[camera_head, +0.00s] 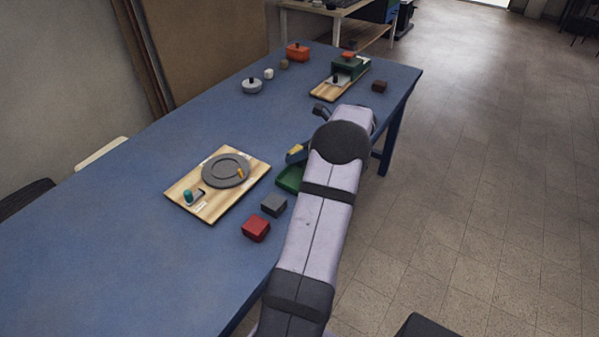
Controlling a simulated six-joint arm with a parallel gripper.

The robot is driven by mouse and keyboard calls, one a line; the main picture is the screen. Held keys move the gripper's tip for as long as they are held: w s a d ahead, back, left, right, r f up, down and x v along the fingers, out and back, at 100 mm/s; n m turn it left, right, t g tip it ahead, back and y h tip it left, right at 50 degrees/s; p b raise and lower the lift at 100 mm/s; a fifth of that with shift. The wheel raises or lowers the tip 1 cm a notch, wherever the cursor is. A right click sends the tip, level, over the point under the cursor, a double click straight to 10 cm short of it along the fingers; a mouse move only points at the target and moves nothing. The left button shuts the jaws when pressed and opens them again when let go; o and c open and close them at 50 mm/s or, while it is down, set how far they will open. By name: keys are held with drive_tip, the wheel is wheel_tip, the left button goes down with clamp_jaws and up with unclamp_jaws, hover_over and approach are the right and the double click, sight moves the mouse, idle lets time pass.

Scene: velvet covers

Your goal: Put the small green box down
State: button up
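A small green box (289,179) shows at the left edge of my arm, near the table's right side. My arm covers its right part, and I cannot tell whether it rests on the table or is held. My gripper (297,154) shows only in part, as a blue-grey piece with a yellow patch just above the box. Its fingertips are mostly hidden behind the arm, so its opening cannot be seen. A larger green box (351,69) with a red top piece stands on a wooden board at the far end.
The blue table (110,230) is clear at the front left. A wooden board (215,210) carries a grey plate (226,170) and a teal-topped item. A grey box (274,205) and a red box (256,228) stand beside my arm. An orange pot (297,52) and a white pot (252,86) stand farther back.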

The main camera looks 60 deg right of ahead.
drive_tip(key=shift+f+p, duration=0.3)
drive_tip(key=shift+f, duration=3.35)
drive_tip(key=shift+f, duration=0.2)
drive_tip(key=o, duration=1.1)
drive_tip(key=shift+o, duration=0.2)
drive_tip(key=shift+r, duration=0.25)
drive_tip(key=b+v, duration=0.1)
drive_tip(key=v, duration=1.1)
